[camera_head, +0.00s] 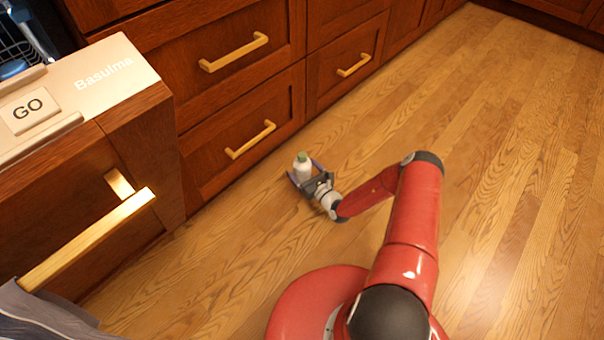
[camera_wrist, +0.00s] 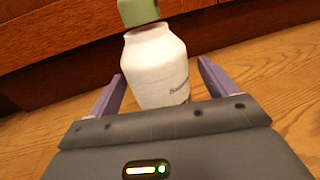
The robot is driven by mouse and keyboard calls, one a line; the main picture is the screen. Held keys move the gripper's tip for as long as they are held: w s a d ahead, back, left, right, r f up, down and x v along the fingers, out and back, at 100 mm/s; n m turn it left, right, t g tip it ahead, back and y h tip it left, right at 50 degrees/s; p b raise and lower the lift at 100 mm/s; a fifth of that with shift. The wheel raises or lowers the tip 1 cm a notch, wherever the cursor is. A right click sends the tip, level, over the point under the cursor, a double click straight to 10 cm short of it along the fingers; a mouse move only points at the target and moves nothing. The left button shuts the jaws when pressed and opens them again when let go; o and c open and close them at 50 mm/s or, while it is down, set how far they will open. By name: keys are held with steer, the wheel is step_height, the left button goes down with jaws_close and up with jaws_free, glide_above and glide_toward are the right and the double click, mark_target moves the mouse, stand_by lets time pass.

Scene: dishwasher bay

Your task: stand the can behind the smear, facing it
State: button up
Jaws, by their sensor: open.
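The can shows as a white bottle-shaped container (camera_head: 303,172) with a green top, upright on the wood floor in front of the lower drawers. In the wrist view the white body (camera_wrist: 156,68) stands between my fingers, with its green top (camera_wrist: 138,11) cut by the upper edge. My gripper (camera_head: 302,180) is low at the floor, its two purple fingers open on either side of the container. In the wrist view my gripper (camera_wrist: 160,92) shows a gap beside the body, at least on the right. I cannot make out a smear in either view.
Wooden drawers (camera_head: 240,115) with brass handles stand just behind the container. An open dishwasher door (camera_head: 75,90) with a GO button and a brass handle (camera_head: 90,238) juts out at left. The floor (camera_head: 500,150) to the right is clear.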

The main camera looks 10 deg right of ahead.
steer(key=x, duration=0.2)
steer(key=shift+w+a, duration=0.15)
steer(key=shift+w, duration=0.2)
steer(key=c, duration=1.3)
steer(key=shift+c, duration=0.2)
